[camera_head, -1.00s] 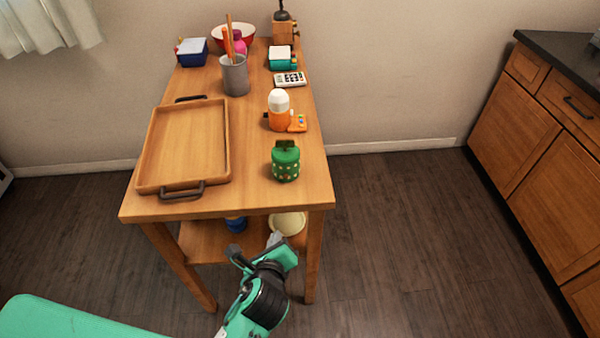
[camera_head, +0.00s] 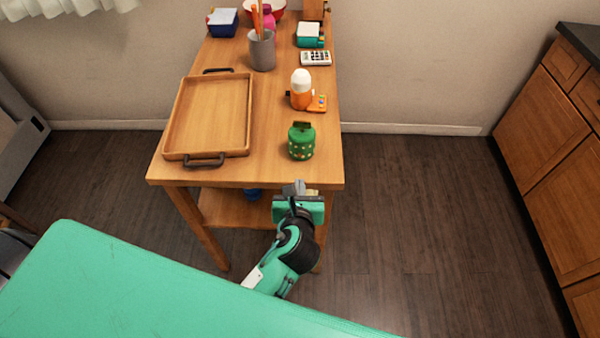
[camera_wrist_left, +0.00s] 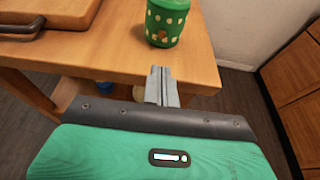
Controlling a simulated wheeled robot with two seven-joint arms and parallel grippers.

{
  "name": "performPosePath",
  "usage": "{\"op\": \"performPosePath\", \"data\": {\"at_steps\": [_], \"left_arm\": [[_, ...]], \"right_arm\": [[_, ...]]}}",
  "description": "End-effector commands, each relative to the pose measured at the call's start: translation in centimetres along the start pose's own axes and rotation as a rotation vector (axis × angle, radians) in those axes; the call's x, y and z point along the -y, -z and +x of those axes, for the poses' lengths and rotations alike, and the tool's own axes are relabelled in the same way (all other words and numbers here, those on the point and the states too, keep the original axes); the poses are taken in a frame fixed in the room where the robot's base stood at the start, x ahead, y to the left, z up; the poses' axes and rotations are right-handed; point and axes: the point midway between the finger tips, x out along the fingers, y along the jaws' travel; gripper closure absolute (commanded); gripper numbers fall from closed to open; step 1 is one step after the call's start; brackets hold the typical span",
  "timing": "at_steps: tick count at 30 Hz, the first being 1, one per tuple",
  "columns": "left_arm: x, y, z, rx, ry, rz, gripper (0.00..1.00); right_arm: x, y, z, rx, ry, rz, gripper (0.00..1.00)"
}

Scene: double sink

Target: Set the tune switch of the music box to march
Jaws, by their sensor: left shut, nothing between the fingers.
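My left gripper (camera_head: 294,188) is shut and empty. It is in front of the near edge of the wooden table, below a green dotted canister (camera_head: 301,141) in the head view. In the left wrist view the closed fingers (camera_wrist_left: 162,84) point toward the canister (camera_wrist_left: 167,22), with a gap to it. No tune switch can be made out, and I cannot tell for sure which thing is the music box. A teal box with a light top (camera_head: 310,36) stands farther back. My right gripper is not in view.
A wooden tray (camera_head: 165,152) lies on the table's left. An orange and white item (camera_head: 301,90), a white calculator-like thing (camera_head: 316,58), a grey cup (camera_head: 262,50) and a blue box (camera_head: 222,22) stand behind. Cabinets (camera_head: 530,120) are at right; the floor between is clear.

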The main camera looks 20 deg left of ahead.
Motion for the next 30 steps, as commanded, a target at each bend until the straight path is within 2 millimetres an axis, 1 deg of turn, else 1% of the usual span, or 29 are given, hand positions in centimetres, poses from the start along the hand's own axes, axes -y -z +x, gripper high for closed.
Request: {"op": "performPosePath", "data": {"at_steps": [9, 15, 21, 30], "left_arm": [[0.0, -0.2, 5.5, 0.001, -0.001, 0.0, 1.0], [0.0, -0.1, 8.3, 0.001, 0.0, -0.001, 1.0], [0.0, -0.1, 9.3, 0.0, 0.0, -0.001, 1.0], [0.0, -0.1, 9.3, 0.0, 0.001, -0.001, 1.0]], "right_arm": [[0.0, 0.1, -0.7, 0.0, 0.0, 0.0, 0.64], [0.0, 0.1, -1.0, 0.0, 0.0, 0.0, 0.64], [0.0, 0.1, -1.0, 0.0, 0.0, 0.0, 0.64], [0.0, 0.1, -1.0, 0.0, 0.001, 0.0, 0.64]]}}
